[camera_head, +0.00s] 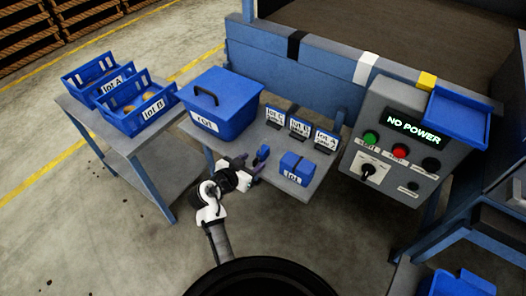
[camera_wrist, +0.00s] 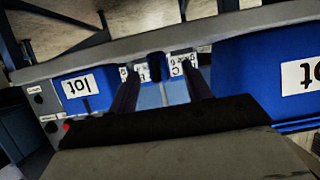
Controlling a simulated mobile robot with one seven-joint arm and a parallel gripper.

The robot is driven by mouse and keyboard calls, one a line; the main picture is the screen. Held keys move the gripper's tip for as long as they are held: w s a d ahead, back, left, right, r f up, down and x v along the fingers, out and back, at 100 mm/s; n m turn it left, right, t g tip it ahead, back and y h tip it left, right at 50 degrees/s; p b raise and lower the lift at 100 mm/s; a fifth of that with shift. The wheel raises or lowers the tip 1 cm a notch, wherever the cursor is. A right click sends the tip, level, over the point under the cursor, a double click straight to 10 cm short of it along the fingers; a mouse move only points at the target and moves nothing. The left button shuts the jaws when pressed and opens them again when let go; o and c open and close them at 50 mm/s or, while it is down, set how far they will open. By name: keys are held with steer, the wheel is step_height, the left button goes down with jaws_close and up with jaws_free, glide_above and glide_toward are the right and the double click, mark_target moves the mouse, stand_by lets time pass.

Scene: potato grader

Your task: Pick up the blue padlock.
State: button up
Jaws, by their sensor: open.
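The blue padlock (camera_head: 262,153) stands on the small grey table, left of the small blue lot box. It is small and its details are not clear. My gripper (camera_head: 253,175) is at the table's near edge, close in front of the padlock, with its jaws open and empty. In the wrist view, which looks upside down, the two dark fingers of my gripper (camera_wrist: 163,76) stand apart. A small dark-blue shape that looks like the padlock (camera_wrist: 156,66) shows between the fingertips. I cannot tell how far beyond them it is.
A large blue lidded box (camera_head: 222,108) stands left of the padlock. The small blue lot box (camera_head: 296,169) is at the right. Several lot cards, including the lot C card (camera_head: 275,117), stand behind. A control panel (camera_head: 397,142) reading NO POWER is further right.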

mark_target(257, 158)
steer(key=w+d, duration=0.1)
steer(key=w+d+p, duration=0.1)
steer(key=shift+w+d+f, duration=0.35)
steer(key=shift+w, duration=0.05)
steer(key=shift+w+d+f, duration=0.2)
steer(key=shift+w+f, duration=0.1)
steer(key=shift+w, duration=0.1)
steer(key=c, duration=1.1)
steer(key=shift+o, duration=0.2)
steer(key=shift+r, duration=0.1)
step_height(257, 158, up, 20)
steer(key=shift+b, duration=0.3)
